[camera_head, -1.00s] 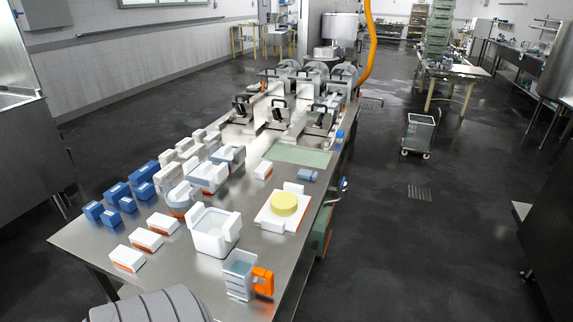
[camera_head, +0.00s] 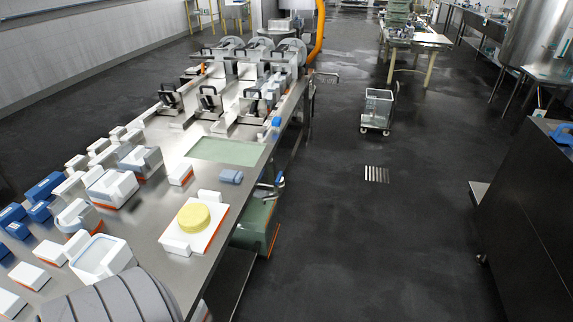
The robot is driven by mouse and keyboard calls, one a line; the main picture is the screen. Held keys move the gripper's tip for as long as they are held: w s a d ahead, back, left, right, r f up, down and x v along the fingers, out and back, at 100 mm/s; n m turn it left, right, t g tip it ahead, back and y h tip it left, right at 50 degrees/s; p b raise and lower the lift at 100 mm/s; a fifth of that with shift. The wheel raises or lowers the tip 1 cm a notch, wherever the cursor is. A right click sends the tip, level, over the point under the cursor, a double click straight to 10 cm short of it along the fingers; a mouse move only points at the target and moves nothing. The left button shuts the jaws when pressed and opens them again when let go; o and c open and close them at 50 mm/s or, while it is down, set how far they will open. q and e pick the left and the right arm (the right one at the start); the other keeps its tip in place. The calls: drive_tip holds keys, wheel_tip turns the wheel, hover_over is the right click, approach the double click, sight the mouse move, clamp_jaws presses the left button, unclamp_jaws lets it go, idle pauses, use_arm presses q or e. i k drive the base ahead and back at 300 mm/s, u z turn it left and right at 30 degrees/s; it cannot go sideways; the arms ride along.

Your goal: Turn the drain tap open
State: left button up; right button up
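A small metal tap-like fitting with a blue part (camera_head: 279,181) juts from the right edge of the steel table (camera_head: 150,232). It sits above a green bin (camera_head: 256,224) and looks like the drain tap. It is too small to tell whether it is open or closed. Another blue piece (camera_head: 276,122) stands farther back near the same table edge. Neither of my grippers shows in the head view, so nothing is seen touching the tap.
A white board with a yellow cheese round (camera_head: 194,217) lies near the table's right edge. A green mat (camera_head: 227,151) and several presses (camera_head: 210,102) are farther back. A wheeled cart (camera_head: 377,108) and floor grate (camera_head: 377,174) stand right.

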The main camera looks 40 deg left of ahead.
sight(278, 180)
drive_tip(key=u, duration=1.5)
